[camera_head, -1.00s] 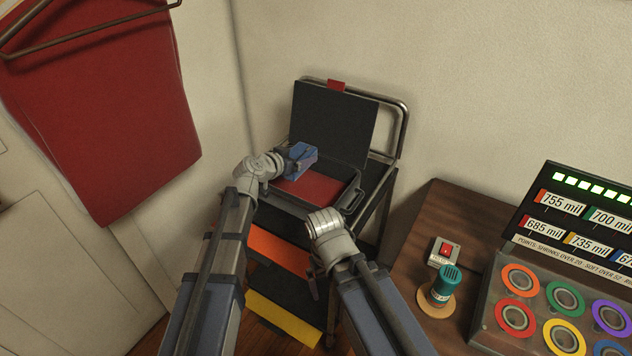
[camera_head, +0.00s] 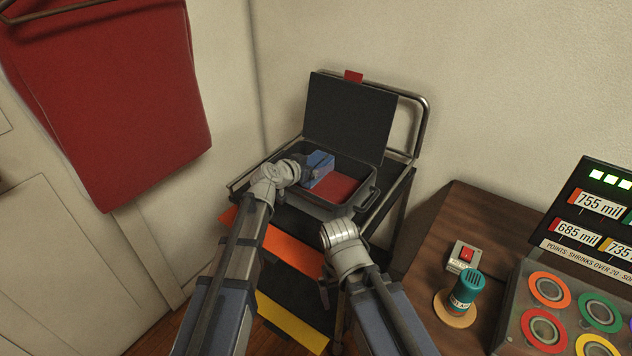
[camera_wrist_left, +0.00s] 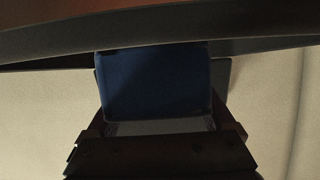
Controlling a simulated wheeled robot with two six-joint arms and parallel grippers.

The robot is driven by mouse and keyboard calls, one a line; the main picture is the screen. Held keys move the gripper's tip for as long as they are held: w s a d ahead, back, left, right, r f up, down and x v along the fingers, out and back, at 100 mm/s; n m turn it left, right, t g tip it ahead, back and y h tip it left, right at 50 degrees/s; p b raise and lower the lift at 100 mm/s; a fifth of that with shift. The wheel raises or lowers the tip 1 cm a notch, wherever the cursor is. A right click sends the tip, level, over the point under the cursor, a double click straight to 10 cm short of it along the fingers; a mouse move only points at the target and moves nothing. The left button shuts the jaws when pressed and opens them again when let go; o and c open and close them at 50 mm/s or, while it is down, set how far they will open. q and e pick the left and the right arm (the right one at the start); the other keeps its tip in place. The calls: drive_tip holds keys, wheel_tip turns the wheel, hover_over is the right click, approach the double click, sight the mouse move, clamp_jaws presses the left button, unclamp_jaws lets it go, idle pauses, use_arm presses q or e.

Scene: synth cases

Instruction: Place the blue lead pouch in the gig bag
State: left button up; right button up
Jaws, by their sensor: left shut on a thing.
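The blue lead pouch (camera_head: 319,167) is at the left part of the open gig bag (camera_head: 322,202), a dark case with a red-lined inside and its lid raised at the back. My left gripper (camera_head: 306,171) is shut on the pouch. The pouch fills the space between the fingers in the left wrist view (camera_wrist_left: 155,85). I cannot tell whether it touches the bag's floor. My right arm's wrist (camera_head: 342,240) is in front of the bag, with its fingers not visible.
The bag sits on a metal-railed cart (camera_head: 425,115) with orange and yellow shelf edges. A wooden table (camera_head: 478,225) at right holds a red switch (camera_head: 466,256), a teal tool (camera_head: 467,287) and a panel of coloured rings (camera_head: 549,289). A red cloth (camera_head: 110,100) hangs at left.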

use_arm(q)
drive_tip(key=shift+f+b, duration=1.75)
drive_tip(key=shift+b, duration=0.05)
drive_tip(key=shift+f, duration=0.1)
drive_tip(key=shift+f+b, duration=0.3)
drive_tip(key=shift+b, duration=0.1)
drive_tip(key=shift+s+f, duration=0.15)
